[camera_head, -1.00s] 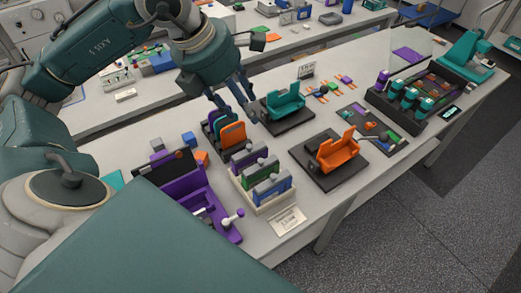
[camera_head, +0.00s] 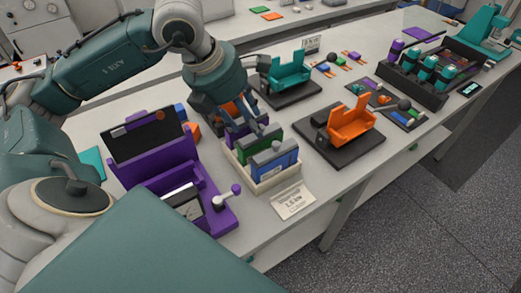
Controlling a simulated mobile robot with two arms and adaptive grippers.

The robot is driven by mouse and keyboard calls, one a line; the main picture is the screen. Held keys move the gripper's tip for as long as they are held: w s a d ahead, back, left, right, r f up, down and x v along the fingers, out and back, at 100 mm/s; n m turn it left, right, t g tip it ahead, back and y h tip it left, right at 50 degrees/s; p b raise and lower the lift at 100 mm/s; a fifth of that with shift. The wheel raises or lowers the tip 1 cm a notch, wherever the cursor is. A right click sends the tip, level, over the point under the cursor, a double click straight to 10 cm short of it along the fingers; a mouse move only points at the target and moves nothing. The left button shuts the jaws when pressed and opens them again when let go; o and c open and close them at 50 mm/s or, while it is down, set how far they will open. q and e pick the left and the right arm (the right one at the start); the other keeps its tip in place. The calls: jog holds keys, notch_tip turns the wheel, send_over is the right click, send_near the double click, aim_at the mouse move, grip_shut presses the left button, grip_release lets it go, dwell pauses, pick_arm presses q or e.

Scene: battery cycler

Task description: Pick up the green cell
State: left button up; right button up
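The green cell (camera_head: 269,144) stands upright in a cream tray (camera_head: 268,186) near the middle of the table. A blue cell (camera_head: 280,166) stands in front of it in the same tray. My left gripper (camera_head: 248,132) points down over the back of the tray, close to the green cell. Its two fingers are apart, and I see nothing held between them. The gripper hides part of the green cell, so I cannot tell whether a finger touches it. My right gripper is not in view.
A purple device (camera_head: 185,185) with a lever stands left of the tray. An orange cradle (camera_head: 352,126) on a dark base is to the right, and a teal cradle (camera_head: 290,69) behind. A paper label (camera_head: 294,204) lies in front.

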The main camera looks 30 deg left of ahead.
aim_at(261, 148)
pick_arm(q)
jog(key=shift+x, duration=1.05)
jog(key=shift+w+d+f, duration=0.1)
jog(key=shift+w+f, duration=0.05)
jog(key=shift+f, duration=0.1)
jog(key=p+x, duration=0.1)
jog(key=x, duration=0.3)
jog(key=shift+d+f+p, duration=0.15)
jog(key=shift+p, duration=0.2)
jog(key=shift+f, duration=0.35)
jog(key=c, duration=1)
jog(key=shift+r, duration=0.15)
grip_shut()
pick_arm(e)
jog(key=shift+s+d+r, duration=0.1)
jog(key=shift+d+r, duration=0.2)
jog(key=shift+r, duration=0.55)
